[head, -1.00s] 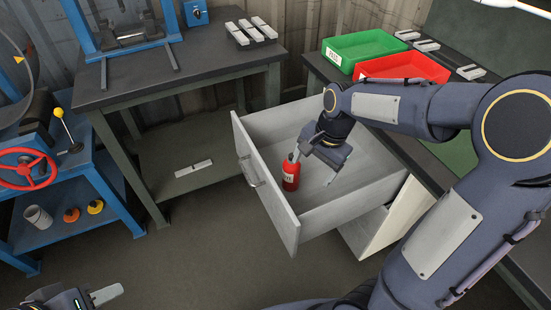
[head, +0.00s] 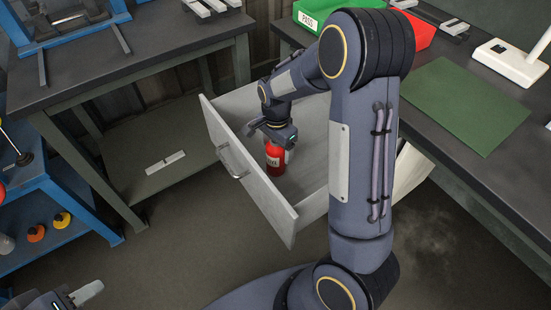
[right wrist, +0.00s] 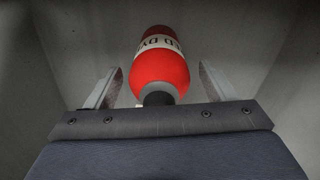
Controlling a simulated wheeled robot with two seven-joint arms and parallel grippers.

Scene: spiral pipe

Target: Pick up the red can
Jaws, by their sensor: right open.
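The red can (head: 275,161), a bottle-like cylinder with a white label band and a dark neck, stands in the open drawer (head: 262,200). In the right wrist view, the red can (right wrist: 160,66) lies between the two fingers, with visible gaps on both sides and its dark neck close to the palm. My right gripper (head: 277,141) is open, just above and around the top of the can, and hides part of it. My left gripper (head: 80,297) is at the bottom left corner, far from the can; only one pale finger shows clearly.
The drawer walls surround the can and my right gripper. Green (head: 350,17) and red (head: 418,30) bins stand on the right workbench, with a green mat (head: 458,105). A dark table (head: 130,55) is at the left. Blue shelving (head: 55,215) stands at the far left.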

